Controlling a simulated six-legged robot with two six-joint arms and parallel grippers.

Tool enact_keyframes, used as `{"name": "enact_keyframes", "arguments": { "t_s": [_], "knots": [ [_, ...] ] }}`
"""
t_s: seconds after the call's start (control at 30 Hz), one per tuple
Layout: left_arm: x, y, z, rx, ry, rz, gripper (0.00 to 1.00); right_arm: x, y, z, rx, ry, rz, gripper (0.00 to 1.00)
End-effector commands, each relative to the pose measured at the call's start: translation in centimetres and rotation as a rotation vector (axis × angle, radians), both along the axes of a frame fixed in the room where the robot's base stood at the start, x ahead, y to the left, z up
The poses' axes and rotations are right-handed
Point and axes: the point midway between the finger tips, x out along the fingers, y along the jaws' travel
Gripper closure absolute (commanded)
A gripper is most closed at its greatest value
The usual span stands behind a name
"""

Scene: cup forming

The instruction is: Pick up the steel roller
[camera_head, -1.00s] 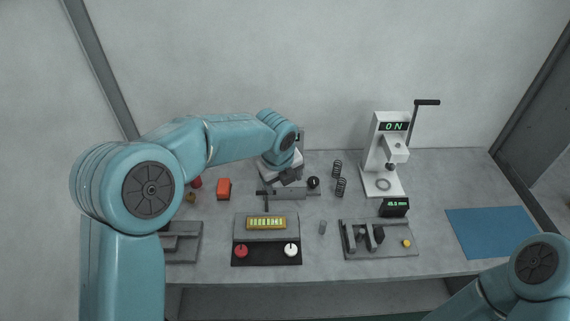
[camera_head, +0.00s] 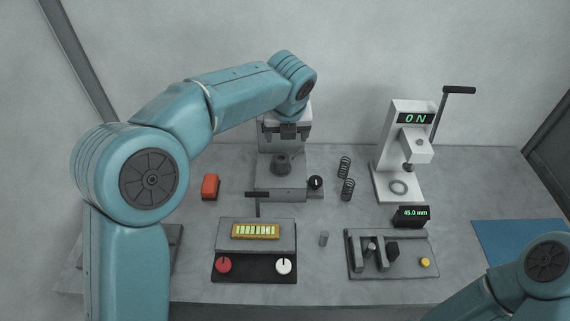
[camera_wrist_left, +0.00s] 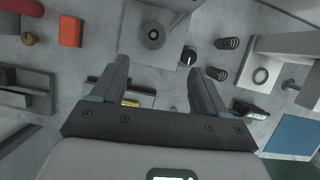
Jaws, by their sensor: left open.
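A panel (camera_head: 255,232) with red and white knobs lies left of the cylinder. A fixture (camera_head: 395,265) with upright blocks is to its right. A white lever press (camera_head: 400,150), two springs (camera_head: 345,178) and an orange block (camera_head: 210,187) stand farther back. A blue mat (camera_head: 520,242) lies right.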

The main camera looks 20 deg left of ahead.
Motion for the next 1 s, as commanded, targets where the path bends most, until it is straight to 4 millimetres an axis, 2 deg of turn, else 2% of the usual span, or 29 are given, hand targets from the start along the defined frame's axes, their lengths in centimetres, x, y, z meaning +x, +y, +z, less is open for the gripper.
{"name": "enact_keyframes", "arguments": {
  "t_s": [0.17,0.4,0.5,0.77,1.0],
  "knots": [
    [0.2,0.4,-1.9,0.001,0.002,0.001,0.26,0.0,0.0,-0.1,0.0,0.0,0.0,0.57],
    [1.8,1.1,-7.2,0.0,0.003,0.002,0.26,0.0,0.0,0.2,0.0,0.0,0.0,0.57],
    [2.5,1.3,-8.9,-0.001,0.002,0.002,0.26,0.0,0.0,0.3,0.0,0.0,0.0,0.57],
    [3.5,1.7,-10.9,-0.001,0.001,0.003,0.26,0.0,0.0,0.6,0.0,0.0,0.0,0.57],
    [4.8,2.7,-14.3,-0.001,0.0,0.002,0.26,0.0,0.0,1.3,0.0,0.0,0.0,0.57]
  ]
}}
